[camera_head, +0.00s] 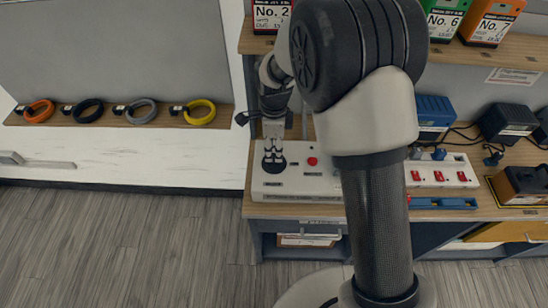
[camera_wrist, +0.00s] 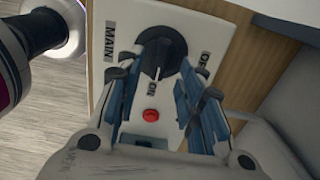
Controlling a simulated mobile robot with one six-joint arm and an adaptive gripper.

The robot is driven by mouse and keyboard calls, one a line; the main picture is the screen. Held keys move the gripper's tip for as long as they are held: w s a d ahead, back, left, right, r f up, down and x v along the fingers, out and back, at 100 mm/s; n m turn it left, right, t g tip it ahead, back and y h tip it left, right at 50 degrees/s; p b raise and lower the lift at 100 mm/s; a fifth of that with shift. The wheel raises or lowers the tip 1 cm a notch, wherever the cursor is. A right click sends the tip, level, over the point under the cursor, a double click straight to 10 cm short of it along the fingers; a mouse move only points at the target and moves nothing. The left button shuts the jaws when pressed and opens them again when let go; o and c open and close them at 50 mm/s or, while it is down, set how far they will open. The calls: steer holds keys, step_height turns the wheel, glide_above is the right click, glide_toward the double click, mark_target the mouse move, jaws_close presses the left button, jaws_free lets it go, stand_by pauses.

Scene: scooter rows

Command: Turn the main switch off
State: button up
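The main switch is a round black rotary knob (camera_wrist: 161,57) on a white panel (camera_wrist: 135,75). The panel carries a MAIN label (camera_wrist: 118,50), an ON label (camera_wrist: 152,86) and an OFF label (camera_wrist: 205,65). The knob's pointer appears to face ON. In the head view, the knob (camera_head: 273,163) sits at the left of the white control box (camera_head: 298,190). My gripper (camera_wrist: 163,62) is open, with its fingers on either side of the knob. I cannot tell whether they touch it. It also shows above the knob in the head view (camera_head: 274,150).
A red button or lamp (camera_wrist: 150,115) lies near the knob. A power strip with red switches (camera_head: 440,176) and a blue tray (camera_head: 442,203) are to the right on the wooden bench. Colored cable rings (camera_head: 142,111) lie on a shelf at left. Battery packs (camera_head: 490,22) stand above.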

mark_target(274, 157)
step_height(274, 157, down, 4)
steer(key=shift+f+b, duration=0.1)
steer(key=shift+b, duration=0.35)
steer(key=shift+c, duration=0.2)
jaws_close()
